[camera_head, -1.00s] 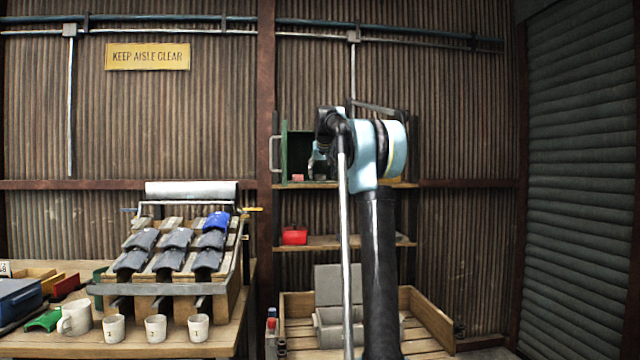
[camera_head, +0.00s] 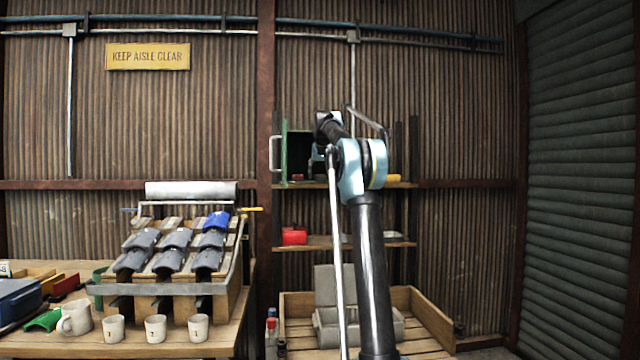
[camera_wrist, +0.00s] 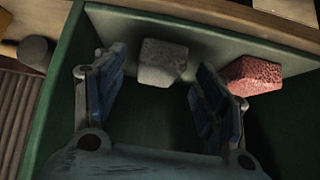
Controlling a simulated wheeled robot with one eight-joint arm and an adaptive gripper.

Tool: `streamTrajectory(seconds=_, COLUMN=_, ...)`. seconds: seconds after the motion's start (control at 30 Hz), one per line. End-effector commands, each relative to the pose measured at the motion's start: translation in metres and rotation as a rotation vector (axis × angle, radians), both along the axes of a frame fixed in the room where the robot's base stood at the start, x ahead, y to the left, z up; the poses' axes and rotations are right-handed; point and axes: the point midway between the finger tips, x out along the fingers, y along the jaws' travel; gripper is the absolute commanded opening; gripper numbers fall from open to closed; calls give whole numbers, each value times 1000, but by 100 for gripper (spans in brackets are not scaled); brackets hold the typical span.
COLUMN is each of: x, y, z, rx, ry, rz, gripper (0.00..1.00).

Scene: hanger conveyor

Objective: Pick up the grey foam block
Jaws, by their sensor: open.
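The grey foam block (camera_wrist: 162,62) lies inside a green-walled box in the wrist view, near the box's light far edge. My gripper (camera_wrist: 160,72) is open, with its two blue-padded fingers on either side of the block's near end. The block is not gripped, and gaps show between it and both fingers. In the head view my gripper is mostly hidden behind my arm, at the green box (camera_head: 298,155) on the upper shelf. The grey block cannot be made out there.
A red block (camera_wrist: 252,75) lies just right of the right finger, very near it. A dark round object (camera_wrist: 35,52) stands outside the box at left. In the head view, a red bin (camera_head: 293,236) sits on the lower shelf and a wooden crate (camera_head: 432,318) stands below.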

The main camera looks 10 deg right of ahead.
Motion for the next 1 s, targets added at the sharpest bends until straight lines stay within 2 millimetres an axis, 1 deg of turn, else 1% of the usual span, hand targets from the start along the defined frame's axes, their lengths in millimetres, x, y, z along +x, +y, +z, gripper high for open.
streamTrajectory(seconds=0.03, x=6, y=0, z=0, rx=0, ry=0, rz=0, gripper=65)
streamTrajectory(seconds=0.2, x=23, y=-1, z=0, rx=0, ry=0, rz=0, gripper=65)
streamTrajectory(seconds=0.37, x=35, y=-2, z=0, rx=0, ry=0, rz=0, gripper=65)
streamTrajectory(seconds=0.4, x=38, y=-2, z=-3, rx=0, ry=0, rz=0, gripper=65)
streamTrajectory(seconds=0.53, x=42, y=-3, z=-8, rx=0, ry=0, rz=0, gripper=65)
streamTrajectory(seconds=0.77, x=42, y=-3, z=-9, rx=0, ry=0, rz=0, gripper=65)
streamTrajectory(seconds=0.8, x=42, y=-3, z=-9, rx=0, ry=0, rz=0, gripper=58)
streamTrajectory(seconds=0.9, x=42, y=-3, z=-9, rx=0, ry=0, rz=0, gripper=43)
streamTrajectory(seconds=0.97, x=42, y=-3, z=-9, rx=0, ry=0, rz=0, gripper=34)
streamTrajectory(seconds=1.0, x=42, y=-3, z=-9, rx=0, ry=0, rz=0, gripper=32)
